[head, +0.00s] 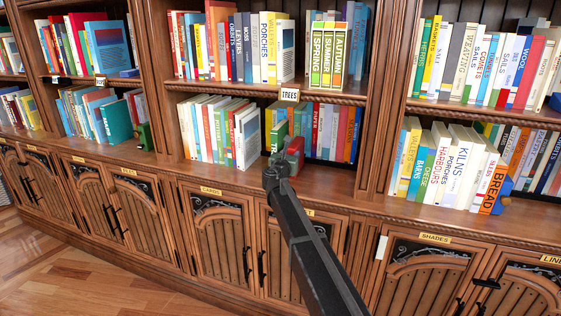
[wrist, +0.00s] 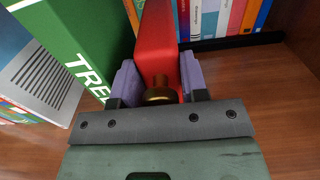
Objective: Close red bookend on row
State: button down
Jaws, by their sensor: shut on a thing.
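The red bookend (head: 295,155) stands on the lower shelf, just right of a green book (head: 279,136) whose spine reads TREE and more in the wrist view. My gripper (head: 280,166) is at the bookend's front. In the wrist view, my two purple-grey fingers (wrist: 157,88) are shut on the red bookend (wrist: 158,40), one on each side, with its brass knob (wrist: 160,95) between them. The green book (wrist: 75,45) leans at the left finger. I cannot tell whether the bookend touches it. The row of books (head: 217,130) stands to the left.
Behind the bookend, a back row of coloured books (head: 330,130) stands against the shelf's rear, with a black strip (wrist: 230,42) before it. Bare shelf wood (wrist: 275,90) lies to the right, up to an upright divider (head: 382,110). A TREES label (head: 289,94) hangs above.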

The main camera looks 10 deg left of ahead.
jog(key=shift+a, duration=0.35)
jog(key=c, duration=0.8)
grip_release()
jog(key=shift+d, duration=0.1)
jog(key=s, duration=0.3)
jog(key=s+a, duration=0.1)
jog(key=s, duration=0.3)
jog(key=s+a, duration=0.1)
jog(key=s, duration=0.2)
jog(key=shift+s+a, duration=0.1)
jog(key=shift+s, duration=0.15)
jog(key=shift+c, duration=0.5)
